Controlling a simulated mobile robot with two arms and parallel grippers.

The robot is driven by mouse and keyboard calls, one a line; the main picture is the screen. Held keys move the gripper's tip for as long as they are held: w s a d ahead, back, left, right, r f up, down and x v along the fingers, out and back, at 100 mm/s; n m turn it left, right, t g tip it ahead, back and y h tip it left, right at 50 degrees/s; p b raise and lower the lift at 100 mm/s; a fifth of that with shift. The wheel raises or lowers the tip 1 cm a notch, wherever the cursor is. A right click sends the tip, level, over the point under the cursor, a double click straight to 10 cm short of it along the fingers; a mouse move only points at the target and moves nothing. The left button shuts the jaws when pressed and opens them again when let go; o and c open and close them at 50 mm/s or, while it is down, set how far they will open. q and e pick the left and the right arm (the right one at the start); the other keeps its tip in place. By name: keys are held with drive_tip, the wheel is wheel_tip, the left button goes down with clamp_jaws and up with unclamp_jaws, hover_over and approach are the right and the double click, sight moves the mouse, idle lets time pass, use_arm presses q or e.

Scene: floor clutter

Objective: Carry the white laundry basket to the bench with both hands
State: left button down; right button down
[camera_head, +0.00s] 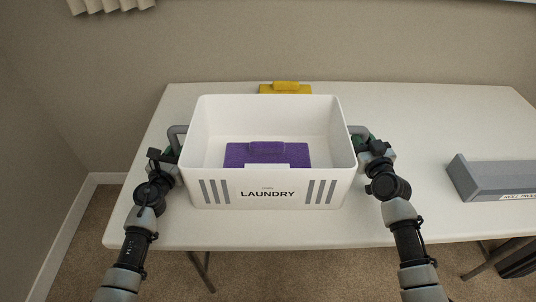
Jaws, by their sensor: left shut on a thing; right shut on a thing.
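The white laundry basket (335,130) is upright over the near left part of the white bench (300,226), with LAUNDRY on its front. I cannot tell whether its base touches the bench top. A purple item (234,155) with a raised grip and a white label lies inside. My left gripper (174,150) is shut on the grey handle on the basket's left side. My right gripper (365,146) is shut on the handle on its right side, mostly hidden by the wrist.
A yellow item (286,88) lies at the back of the bench behind the basket. A long grey box (500,178) with a label sits on the right. The bench between basket and grey box is clear. A wall stands behind.

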use_arm(q)
drive_tip(key=shift+w+r+p, duration=0.15)
drive_tip(key=shift+r+p, duration=0.25)
use_arm(e)
drive_tip(key=shift+w+r, duration=0.15)
drive_tip(key=shift+r, duration=0.3)
use_arm(q)
drive_tip(key=shift+r+p, duration=0.65)
drive_tip(key=shift+r, duration=0.1)
use_arm(e)
drive_tip(key=shift+r, duration=0.7)
use_arm(q)
drive_tip(key=shift+f, duration=0.1)
drive_tip(key=shift+a, duration=0.15)
